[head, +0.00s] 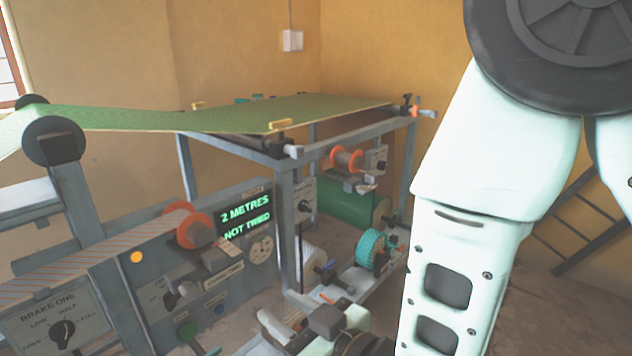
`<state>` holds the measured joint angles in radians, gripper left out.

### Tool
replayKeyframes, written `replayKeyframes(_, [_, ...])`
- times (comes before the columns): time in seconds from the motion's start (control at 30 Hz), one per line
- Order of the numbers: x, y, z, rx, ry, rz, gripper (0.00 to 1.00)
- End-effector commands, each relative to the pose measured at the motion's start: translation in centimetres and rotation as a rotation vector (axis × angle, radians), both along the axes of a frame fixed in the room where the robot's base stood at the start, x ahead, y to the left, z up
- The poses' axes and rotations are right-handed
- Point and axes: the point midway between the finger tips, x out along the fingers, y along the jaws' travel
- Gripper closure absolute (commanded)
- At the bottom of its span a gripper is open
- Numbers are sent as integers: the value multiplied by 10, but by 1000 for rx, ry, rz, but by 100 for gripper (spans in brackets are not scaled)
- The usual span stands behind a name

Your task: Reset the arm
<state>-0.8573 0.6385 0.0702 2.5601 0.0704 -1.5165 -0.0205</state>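My arm comes down the right side of the head view, a pale link below a dark round joint. It runs out of the bottom edge. I see no fingertips of my gripper. Pale and dark parts at the bottom middle are cut off by the frame, and I cannot tell whether they are mine.
A green sheet (215,116) spans from a roller (54,140) to a grey frame (285,190). A panel display (245,215) reads "2 METRES NOT TRIED". A dial panel (60,318) reads "BRAKE ONE". A teal spool (371,249) and a green roll (345,205) sit under the sheet. A dark rack (590,235) stands at right.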

Motion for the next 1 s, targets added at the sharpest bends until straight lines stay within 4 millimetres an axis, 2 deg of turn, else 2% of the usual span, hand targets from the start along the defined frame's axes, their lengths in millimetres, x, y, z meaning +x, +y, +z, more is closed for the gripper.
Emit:
replayKeyframes(0.03, [5, -3, 11, -31, 40, -12, 62])
replayKeyframes(0.17, [8, -14, 18, -151, 185, -32, 62])
replayKeyframes(0.37, [-4, -43, 31, -345, 408, -50, 62])
replayKeyframes(0.57, [-34, -84, 52, -547, 626, -63, 62])
replayKeyframes(0.8, [-87, -145, 90, -789, 873, -85, 62])
replayKeyframes(1.0, [-121, -181, 113, -925, 1009, -102, 62])
